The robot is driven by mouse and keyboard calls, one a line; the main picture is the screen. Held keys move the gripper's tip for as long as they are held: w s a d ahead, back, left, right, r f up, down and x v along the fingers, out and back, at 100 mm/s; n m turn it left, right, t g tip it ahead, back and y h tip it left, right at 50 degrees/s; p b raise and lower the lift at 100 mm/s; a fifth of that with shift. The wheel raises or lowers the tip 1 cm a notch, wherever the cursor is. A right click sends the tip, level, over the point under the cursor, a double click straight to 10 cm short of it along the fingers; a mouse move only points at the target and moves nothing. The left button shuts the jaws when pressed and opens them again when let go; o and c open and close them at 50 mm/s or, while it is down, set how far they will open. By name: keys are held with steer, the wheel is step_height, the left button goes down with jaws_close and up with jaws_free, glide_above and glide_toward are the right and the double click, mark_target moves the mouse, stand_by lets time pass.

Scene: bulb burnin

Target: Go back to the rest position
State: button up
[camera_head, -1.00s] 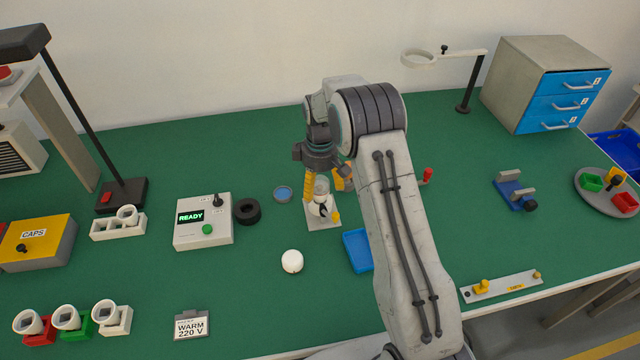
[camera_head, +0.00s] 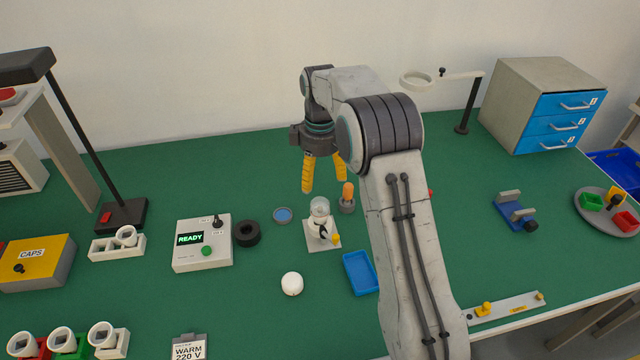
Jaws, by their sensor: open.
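My gripper (camera_head: 324,184) is open, with its two yellow fingers pointing down and apart. Nothing shows between them. It hangs behind a small white stand with a clear bulb (camera_head: 319,212) upright in it and a yellow knob at its side. My grey arm reaches up from the bottom right, bends at the elbow and covers part of the table behind it.
A grey holder with an orange handle (camera_head: 347,196) stands right of the bulb. A magnifier stand (camera_head: 465,118) and drawer cabinet (camera_head: 545,105) stand at right.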

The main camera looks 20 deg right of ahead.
steer(key=shift+r, duration=0.4)
stand_by(0.4)
steer(key=s+f+m+g, duration=0.2)
steer(key=s+f+m, duration=0.45)
steer(key=s, duration=0.45)
steer(key=s+r+m+t, duration=0.1)
steer(key=s+r+t, duration=0.2)
steer(key=s+r, duration=0.4)
steer(key=s+r+t, duration=0.3)
steer(key=s+r, duration=0.5)
steer(key=s, duration=0.7)
steer(key=shift+d+m, duration=0.15)
steer(key=shift+m, duration=0.2)
